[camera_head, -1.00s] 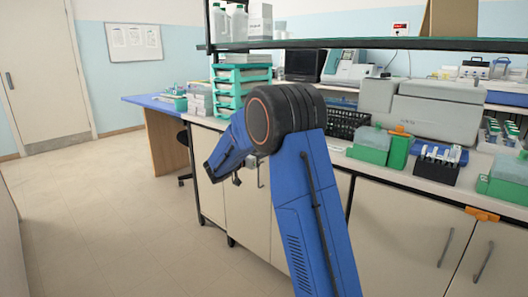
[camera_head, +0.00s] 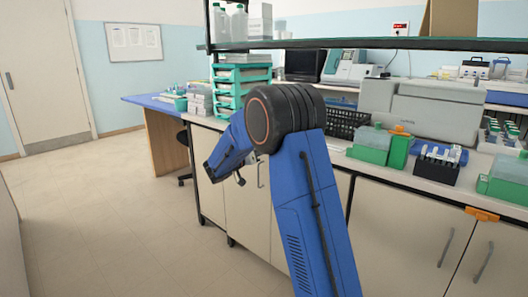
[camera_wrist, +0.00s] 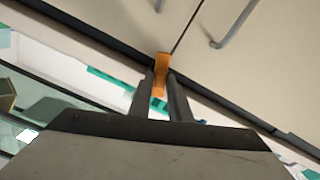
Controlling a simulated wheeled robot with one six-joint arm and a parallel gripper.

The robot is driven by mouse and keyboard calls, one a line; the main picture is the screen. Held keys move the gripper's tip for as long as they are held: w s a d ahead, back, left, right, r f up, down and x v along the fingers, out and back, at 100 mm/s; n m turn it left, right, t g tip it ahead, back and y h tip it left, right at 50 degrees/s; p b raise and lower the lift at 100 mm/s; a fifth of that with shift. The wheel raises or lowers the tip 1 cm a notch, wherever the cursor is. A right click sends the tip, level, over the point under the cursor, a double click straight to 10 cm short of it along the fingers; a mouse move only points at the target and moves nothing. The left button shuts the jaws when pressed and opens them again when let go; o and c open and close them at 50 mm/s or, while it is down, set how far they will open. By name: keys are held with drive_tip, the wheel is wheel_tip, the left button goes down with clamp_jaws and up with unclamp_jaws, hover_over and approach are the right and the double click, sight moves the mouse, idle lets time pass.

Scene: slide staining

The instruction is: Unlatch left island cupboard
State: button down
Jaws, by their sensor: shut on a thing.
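The left island cupboard has pale doors (camera_head: 249,210), with a bar handle beside my arm in the head view. In the wrist view the cupboard doors (camera_wrist: 245,65) fill the upper right, with a dark seam between them. An orange latch (camera_wrist: 161,66) sits at the door edge by that seam. My gripper (camera_wrist: 161,84) is shut on the orange latch, one dark finger on each side of it. In the head view my gripper (camera_head: 240,178) shows only in part beside the doors, and the latch is hidden behind my arm.
A second cupboard (camera_head: 405,235) on the right has its own orange latch (camera_head: 482,214). The counter (camera_head: 420,178) above holds green boxes, a tube rack and machines. A shelf (camera_head: 380,43) spans above the arm. The floor (camera_head: 120,220) at left is clear.

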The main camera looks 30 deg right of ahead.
drive_tip(key=n, duration=1.3)
drive_tip(key=shift+w+a+f+n, duration=0.1)
drive_tip(key=shift+f+n, duration=0.05)
drive_tip(key=shift+n, duration=0.25)
idle(0.3)
drive_tip(key=c, duration=1.8)
unclamp_jaws()
drive_tip(key=shift+o, duration=0.2)
drive_tip(key=v, duration=1.7)
drive_tip(key=shift+a, duration=0.2)
